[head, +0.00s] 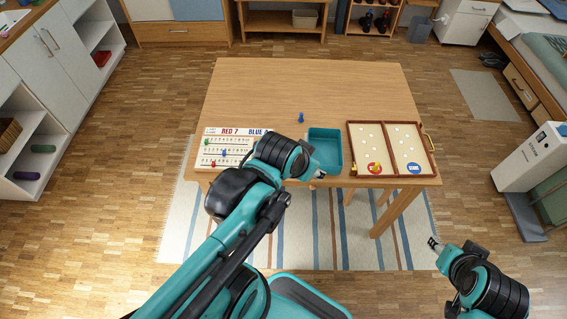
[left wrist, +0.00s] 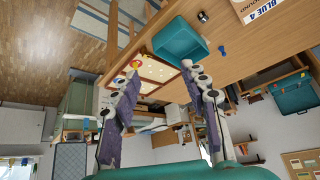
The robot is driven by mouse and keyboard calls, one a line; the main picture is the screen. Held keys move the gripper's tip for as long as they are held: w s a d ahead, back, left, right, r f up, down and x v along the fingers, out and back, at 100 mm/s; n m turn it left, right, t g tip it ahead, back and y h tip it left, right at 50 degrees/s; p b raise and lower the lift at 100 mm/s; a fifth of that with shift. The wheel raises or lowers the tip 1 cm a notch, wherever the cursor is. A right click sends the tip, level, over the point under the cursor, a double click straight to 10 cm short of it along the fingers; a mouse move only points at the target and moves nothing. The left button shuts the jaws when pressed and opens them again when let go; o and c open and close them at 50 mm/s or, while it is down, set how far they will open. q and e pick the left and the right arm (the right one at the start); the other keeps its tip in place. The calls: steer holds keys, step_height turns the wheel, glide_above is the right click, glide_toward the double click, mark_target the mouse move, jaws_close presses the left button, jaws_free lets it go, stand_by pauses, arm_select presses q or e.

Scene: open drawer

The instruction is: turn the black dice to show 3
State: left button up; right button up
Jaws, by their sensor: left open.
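A small black object that looks like the black dice (left wrist: 203,17) sits on the wooden table beside the teal tray, in the left wrist view. Its top face is too small to read. In the head view I cannot make it out; my left arm covers that part of the table. My left gripper (head: 317,176) is open and empty by the tray's near side at the table's front edge. Its two spread fingers also show in the left wrist view (left wrist: 164,80). My right gripper (head: 434,243) is off the table at the lower right, too small to tell its jaw state.
The teal tray (head: 325,150) looks empty. A white scoreboard (head: 235,133) with coloured pegs lies left of it. An open wooden game case (head: 402,130) with white dots and red and blue discs lies right. A blue peg (head: 301,118) stands behind. The table's back (head: 310,85) is clear.

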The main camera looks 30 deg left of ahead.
arm_select(q)
steer(key=w+a+f+m+g+h, duration=0.1)
steer(key=w+a+f+m, duration=0.15)
steer(key=w+a, duration=0.2)
steer(key=w+a+f+m+g, duration=0.2)
steer(key=w+a+f, duration=0.15)
steer(key=w, duration=0.25)
steer(key=w+a+f+m+h, duration=0.1)
steer(key=a+f, duration=0.1)
steer(key=f, duration=0.3)
steer(key=w+a+f+m+b, duration=0.1)
steer(key=w+a+f+m, duration=0.1)
steer(key=f, duration=0.3)
steer(key=w+a+f+m+h, duration=0.1)
steer(key=w+a+f+m, duration=0.1)
steer(key=a+f, duration=0.2)
steer(key=shift+f+m+g+h+b, duration=0.3)
steer(key=shift+f+g, duration=0.1)
steer(key=shift+f, duration=0.4)
steer(key=x, duration=0.2)
steer(key=b+x, duration=0.2)
steer(key=x, duration=0.1)
steer(key=shift+w+f, duration=0.25)
steer(key=shift+w, duration=0.15)
steer(key=shift+r, duration=0.1)
steer(key=c, duration=0.9)
